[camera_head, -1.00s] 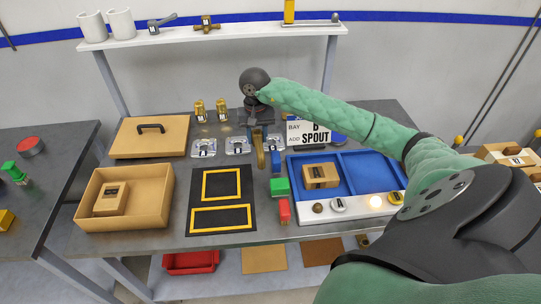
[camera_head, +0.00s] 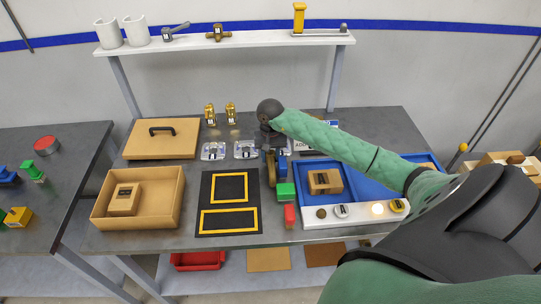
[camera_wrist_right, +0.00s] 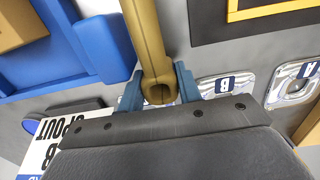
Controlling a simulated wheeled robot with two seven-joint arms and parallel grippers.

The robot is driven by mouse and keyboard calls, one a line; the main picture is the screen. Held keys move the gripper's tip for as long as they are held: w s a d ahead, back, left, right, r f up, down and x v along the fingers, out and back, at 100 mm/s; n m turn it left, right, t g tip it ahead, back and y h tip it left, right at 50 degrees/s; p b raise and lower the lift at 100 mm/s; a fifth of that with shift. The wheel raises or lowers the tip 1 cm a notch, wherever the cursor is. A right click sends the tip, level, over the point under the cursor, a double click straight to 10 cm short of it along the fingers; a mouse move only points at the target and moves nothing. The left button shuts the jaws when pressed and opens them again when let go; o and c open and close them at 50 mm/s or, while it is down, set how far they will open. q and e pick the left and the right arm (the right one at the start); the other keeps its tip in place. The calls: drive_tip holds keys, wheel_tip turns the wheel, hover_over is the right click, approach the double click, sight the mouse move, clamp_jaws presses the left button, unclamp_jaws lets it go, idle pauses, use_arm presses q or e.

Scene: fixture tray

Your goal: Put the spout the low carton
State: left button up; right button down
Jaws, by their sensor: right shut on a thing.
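The spout (camera_wrist_right: 148,40) is a curved brass tube held between the blue-grey fingers of my right gripper (camera_wrist_right: 158,88) in the right wrist view. In the head view my right gripper (camera_head: 272,153) holds the spout (camera_head: 271,172) at the back middle of the table, between the black mat and the blue tray. The low carton seems to be the open cardboard box (camera_head: 103,209) at the left front, with a small labelled box (camera_head: 124,199) inside. Its height above the table is hard to tell. My left gripper is not in view.
A lid with a handle (camera_head: 176,148) lies behind the carton. A black mat with yellow frames (camera_head: 205,199) lies beside it. Clear fixture plates (camera_head: 213,151) and brass fittings (camera_head: 210,115) stand behind. A blue tray (camera_head: 358,184) and green block (camera_head: 285,192) are to the right.

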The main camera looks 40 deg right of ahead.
drive_tip(key=shift+f, duration=0.6)
drive_tip(key=shift+f, duration=0.1)
drive_tip(key=c, duration=1)
unclamp_jaws()
drive_tip(key=shift+o, duration=0.2)
